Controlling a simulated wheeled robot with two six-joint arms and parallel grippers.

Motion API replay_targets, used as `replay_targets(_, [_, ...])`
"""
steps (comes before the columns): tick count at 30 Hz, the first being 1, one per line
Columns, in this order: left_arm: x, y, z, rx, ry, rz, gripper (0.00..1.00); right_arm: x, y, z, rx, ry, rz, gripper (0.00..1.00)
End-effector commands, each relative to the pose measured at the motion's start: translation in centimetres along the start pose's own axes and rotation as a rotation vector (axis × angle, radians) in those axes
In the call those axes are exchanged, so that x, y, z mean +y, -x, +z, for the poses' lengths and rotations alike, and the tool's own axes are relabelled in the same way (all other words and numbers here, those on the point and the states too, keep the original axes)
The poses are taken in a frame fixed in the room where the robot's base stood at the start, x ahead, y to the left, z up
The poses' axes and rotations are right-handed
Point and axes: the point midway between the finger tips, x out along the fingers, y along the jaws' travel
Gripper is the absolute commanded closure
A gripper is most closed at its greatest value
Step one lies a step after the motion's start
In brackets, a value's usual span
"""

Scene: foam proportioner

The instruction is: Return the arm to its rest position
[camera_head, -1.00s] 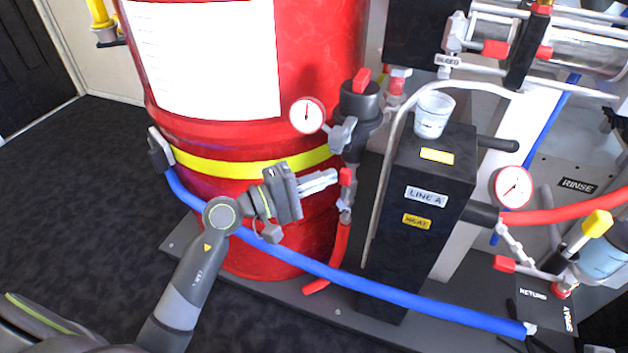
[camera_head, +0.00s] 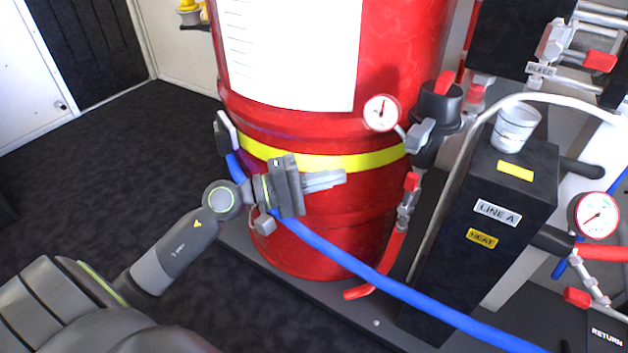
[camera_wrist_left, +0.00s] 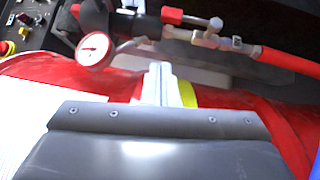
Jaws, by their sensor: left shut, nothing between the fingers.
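My left gripper (camera_head: 326,180) is shut and empty in the head view. It is in front of the lower part of the red drum (camera_head: 300,127), just below the yellow band (camera_head: 370,161). Its fingers point right, toward the red-handled valve (camera_head: 411,182), with a clear gap between them. In the left wrist view the shut fingers (camera_wrist_left: 160,82) show in front of the drum, with the valve (camera_wrist_left: 205,36) and its red hose beyond. My left arm comes in from the lower left. My right gripper is in neither view.
A blue hose (camera_head: 335,256) runs below my gripper across the drum's front. A pressure gauge (camera_head: 381,112) is at the drum's right side. The black LINE A heater box (camera_head: 500,247), with a white cup (camera_head: 515,127) on top, stands right. Dark floor (camera_head: 100,185) at left is clear.

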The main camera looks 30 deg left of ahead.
Motion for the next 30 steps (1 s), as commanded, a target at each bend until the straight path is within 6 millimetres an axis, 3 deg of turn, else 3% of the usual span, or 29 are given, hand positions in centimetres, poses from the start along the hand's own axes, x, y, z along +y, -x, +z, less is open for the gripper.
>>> replay_targets(6, [0.0, 2.1, 0.0, 0.0, -0.002, -0.003, 1.0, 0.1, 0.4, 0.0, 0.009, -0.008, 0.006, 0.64])
replay_targets(16, [0.2, 2.8, 0.0, 0.001, 0.002, 0.001, 1.0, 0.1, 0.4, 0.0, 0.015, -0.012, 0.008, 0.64])
replay_targets(20, [0.6, 2.9, -0.1, 0.023, 0.077, 0.038, 1.0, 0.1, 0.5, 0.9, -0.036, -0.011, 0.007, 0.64])
replay_targets(26, [2.4, 4.1, -1.2, 0.138, 0.546, 0.274, 1.0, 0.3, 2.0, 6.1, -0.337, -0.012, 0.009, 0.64])
replay_targets(30, [2.8, 6.3, -3.0, 0.224, 0.988, 0.51, 1.0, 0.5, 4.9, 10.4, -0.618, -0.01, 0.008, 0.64])
